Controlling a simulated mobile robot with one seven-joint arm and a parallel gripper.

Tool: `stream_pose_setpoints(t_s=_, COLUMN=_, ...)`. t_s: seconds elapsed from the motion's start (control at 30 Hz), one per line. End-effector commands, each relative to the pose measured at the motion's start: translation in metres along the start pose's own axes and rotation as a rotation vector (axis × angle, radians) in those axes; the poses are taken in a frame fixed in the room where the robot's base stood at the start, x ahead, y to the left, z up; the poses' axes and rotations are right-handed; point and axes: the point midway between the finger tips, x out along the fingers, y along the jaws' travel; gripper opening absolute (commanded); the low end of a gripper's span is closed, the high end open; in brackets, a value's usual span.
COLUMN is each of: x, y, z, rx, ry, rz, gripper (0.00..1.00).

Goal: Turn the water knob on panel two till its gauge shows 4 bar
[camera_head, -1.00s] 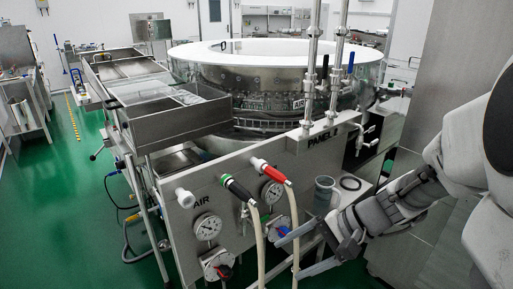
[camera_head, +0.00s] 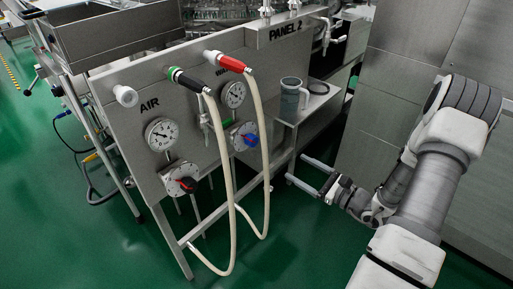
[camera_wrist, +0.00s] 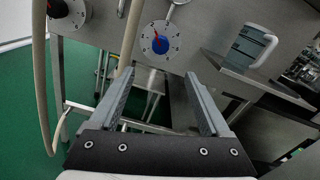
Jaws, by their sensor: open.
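Panel two (camera_head: 205,60) is a grey metal plate lettered PANEL 2. The water knob (camera_head: 245,136) is blue on a round plate at its right side. In the wrist view the blue knob (camera_wrist: 160,44) with a red mark lies ahead, beyond and between the fingertips. The water gauge (camera_head: 233,94) is above the knob; its reading is too small to tell. My gripper (camera_head: 297,169) is open and empty, right of and apart from the knob. Its fingers also show in the wrist view (camera_wrist: 159,76).
The AIR gauge (camera_head: 161,134) and its red-marked knob (camera_head: 183,181) are on the left. Pale hoses (camera_head: 228,190) hang in front of the panel, one passing close to the water knob. A grey mug (camera_head: 292,97) stands on a side shelf.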

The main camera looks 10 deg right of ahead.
Motion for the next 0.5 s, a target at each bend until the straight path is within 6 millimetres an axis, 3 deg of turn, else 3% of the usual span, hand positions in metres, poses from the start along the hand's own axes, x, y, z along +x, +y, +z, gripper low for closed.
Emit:
stream_pose_setpoints(t_s=0.17, x=0.014, y=-0.001, z=-0.003, rx=0.003, ry=-0.002, rz=-0.006, gripper=0.81)
stream_pose_setpoints(t_s=0.5, x=0.084, y=0.001, z=-0.003, rx=0.001, ry=-0.004, rz=-0.002, gripper=0.81)
